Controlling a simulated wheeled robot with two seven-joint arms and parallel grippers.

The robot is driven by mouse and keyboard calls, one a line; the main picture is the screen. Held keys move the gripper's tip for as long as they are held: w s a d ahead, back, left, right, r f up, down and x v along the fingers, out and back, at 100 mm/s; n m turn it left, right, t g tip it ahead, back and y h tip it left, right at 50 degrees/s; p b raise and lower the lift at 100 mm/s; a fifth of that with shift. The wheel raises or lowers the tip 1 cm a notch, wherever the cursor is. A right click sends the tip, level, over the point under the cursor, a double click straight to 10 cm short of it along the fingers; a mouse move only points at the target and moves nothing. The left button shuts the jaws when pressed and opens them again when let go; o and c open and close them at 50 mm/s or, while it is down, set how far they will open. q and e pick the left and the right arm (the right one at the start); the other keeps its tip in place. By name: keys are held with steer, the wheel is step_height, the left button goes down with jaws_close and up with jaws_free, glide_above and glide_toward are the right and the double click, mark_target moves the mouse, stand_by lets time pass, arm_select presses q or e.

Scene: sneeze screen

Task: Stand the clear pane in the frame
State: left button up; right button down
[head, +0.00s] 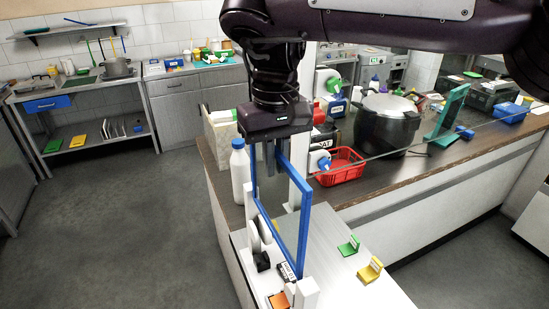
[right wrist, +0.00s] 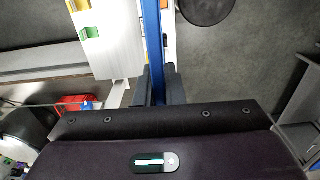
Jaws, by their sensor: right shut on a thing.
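The clear pane (head: 303,232) has a blue rim and is upright over the near end of the counter. My right gripper (head: 264,172) points down and is shut on its upper edge. In the right wrist view the pane (right wrist: 154,35) shows edge-on as a blue strip between the fingers (right wrist: 157,88). The frame shows as white posts, a tall one (head: 297,190) beside the pane's far side and a short one (head: 308,293) at its near end. I cannot tell whether the lower edge sits in the frame. My left gripper is not in view.
A white bottle (head: 240,168) stands left of the pane. Green (head: 348,246) and yellow (head: 370,269) card holders stand on the pale counter to the right. A red basket (head: 342,168) and black pot (head: 385,125) stand behind. Open floor lies left.

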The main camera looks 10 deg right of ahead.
steer(key=shift+f+b, duration=2.2)
steer(key=shift+f, duration=1.1)
steer(key=shift+p, duration=0.8)
steer(key=b, duration=0.3)
glide_above(275, 233)
steer(key=w, duration=0.1)
steer(key=shift+d+f, duration=0.15)
steer(key=shift+f, duration=1.95)
steer(key=shift+f+b, duration=2.6)
steer(key=shift+f, duration=1.4)
